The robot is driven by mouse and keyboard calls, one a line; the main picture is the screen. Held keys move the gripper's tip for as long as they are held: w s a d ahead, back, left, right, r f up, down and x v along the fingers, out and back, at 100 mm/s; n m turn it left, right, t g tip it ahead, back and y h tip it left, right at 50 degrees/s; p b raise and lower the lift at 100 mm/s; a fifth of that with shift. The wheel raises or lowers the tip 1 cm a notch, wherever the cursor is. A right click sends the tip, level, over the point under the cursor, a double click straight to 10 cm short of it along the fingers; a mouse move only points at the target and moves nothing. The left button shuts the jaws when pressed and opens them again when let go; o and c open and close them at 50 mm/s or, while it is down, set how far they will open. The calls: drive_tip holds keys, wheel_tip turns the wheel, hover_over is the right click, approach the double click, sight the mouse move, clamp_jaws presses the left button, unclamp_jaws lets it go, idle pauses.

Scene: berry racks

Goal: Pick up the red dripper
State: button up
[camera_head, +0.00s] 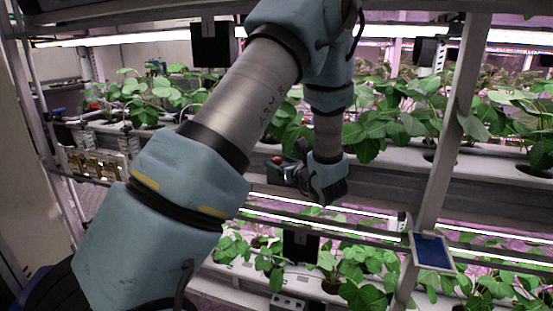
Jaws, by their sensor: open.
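My gripper (277,172) hangs at the end of my arm in the middle of the picture, in front of the upper rack, and points left. Its fingers are small and dark, and I see no object held between them. A small red spot (276,160) shows right at the fingers; it may be the red dripper, but it is too small to tell its shape or whether it touches them. Another small red piece (93,106) shows on the left part of the upper rack, well away from my gripper.
White plant troughs (400,155) with leafy plants run along the upper rack, and a lower row (350,285) sits below. A slanted metal post (452,130) stands right of my gripper, with a blue panel (433,252) low on it. Leaves hang close above my gripper.

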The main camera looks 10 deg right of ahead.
clamp_jaws()
idle(0.6)
